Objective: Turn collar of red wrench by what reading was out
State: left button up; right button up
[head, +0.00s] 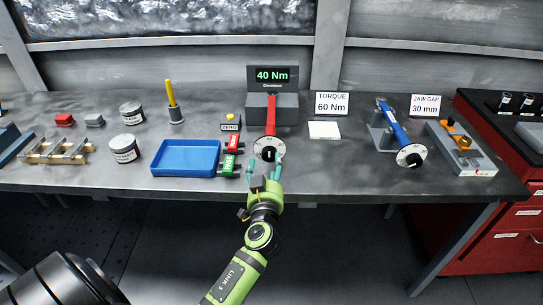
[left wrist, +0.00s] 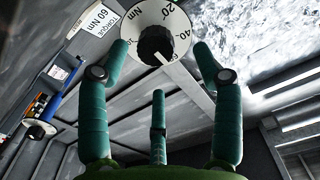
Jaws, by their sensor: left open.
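The red wrench (head: 271,113) lies in a dark tester (head: 287,101) whose display (head: 270,75) reads 40 Nm. Its collar, a white dial (head: 260,146) with a black knob, faces me at the bench's front edge. In the left wrist view the dial (left wrist: 137,30) shows 20, 40 and Nm, and the knob (left wrist: 155,43) has a white mark pointing low right. My left gripper (head: 265,166) is open and empty just in front of the collar. In the left wrist view its teal fingers (left wrist: 161,50) stand on both sides of the knob; contact cannot be told.
A card (head: 332,104) reads TORQUE 60 Nm. A blue wrench (head: 393,122) and a JAW GAP 30 mm card (head: 425,105) are at right. Bare bench lies right of the collar.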

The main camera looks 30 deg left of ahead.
aim_at(269, 156)
pick_arm(q)
jog(key=x, duration=0.2)
jog(key=shift+w+p, duration=0.3)
jog(key=shift+w+a, duration=0.2)
jog(key=shift+w, duration=0.25)
jog(key=c, duration=1.2)
jog(key=shift+o, duration=0.2)
pick_arm(e)
jog(key=shift+w+d+r, duration=0.45)
jog(key=shift+r, duration=0.15)
pick_arm(q)
jog(key=shift+r, duration=0.1)
pick_arm(e)
jog(key=shift+a, duration=0.1)
